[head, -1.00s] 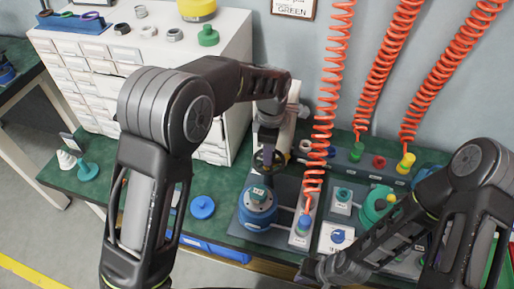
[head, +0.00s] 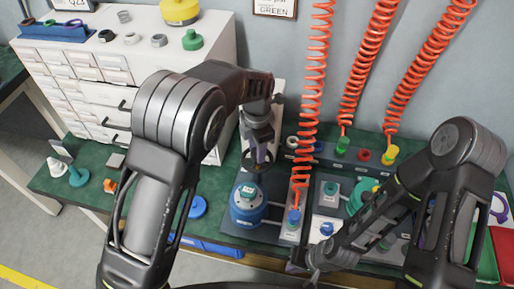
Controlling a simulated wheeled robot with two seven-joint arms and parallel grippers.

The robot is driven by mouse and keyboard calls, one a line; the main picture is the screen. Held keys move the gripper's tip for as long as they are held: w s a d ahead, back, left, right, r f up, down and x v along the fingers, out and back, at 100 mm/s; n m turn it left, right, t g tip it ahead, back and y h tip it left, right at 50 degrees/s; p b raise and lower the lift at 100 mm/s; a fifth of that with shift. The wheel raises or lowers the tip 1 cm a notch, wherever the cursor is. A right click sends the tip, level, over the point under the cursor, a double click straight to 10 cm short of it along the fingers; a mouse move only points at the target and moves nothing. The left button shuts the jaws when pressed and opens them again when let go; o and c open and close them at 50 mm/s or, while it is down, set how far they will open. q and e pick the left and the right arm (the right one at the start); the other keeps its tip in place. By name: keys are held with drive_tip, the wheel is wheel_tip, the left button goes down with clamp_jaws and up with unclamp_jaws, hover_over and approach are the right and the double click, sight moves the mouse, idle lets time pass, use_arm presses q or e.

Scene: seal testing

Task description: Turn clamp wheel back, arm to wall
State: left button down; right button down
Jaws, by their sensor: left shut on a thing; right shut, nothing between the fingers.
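My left gripper (head: 258,160) reaches down in front of the white clamp stand (head: 279,92) at the back of the bench. It is shut on the dark clamp wheel (head: 257,168), which it mostly hides. Below the wheel is a blue round pot (head: 248,212) with a teal, labelled block on its top. I cannot make out the clamp's arm behind my gripper. My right gripper (head: 305,260) is low at the bench's front edge, shut and empty, apart from the clamp.
Orange coiled hoses (head: 316,80) hang just right of the clamp, one reaching a blue fitting (head: 293,216). A white drawer cabinet (head: 180,55) stands behind my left arm. A blue disc (head: 197,207) lies left of the pot. Coloured caps and fittings crowd the right side.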

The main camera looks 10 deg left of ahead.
idle(0.3)
use_arm(q)
drive_tip(key=c, duration=1)
unclamp_jaws()
drive_tip(key=shift+o, duration=0.2)
wheel_tip(320, 180, up, 8)
drive_tip(key=shift+f, duration=0.1)
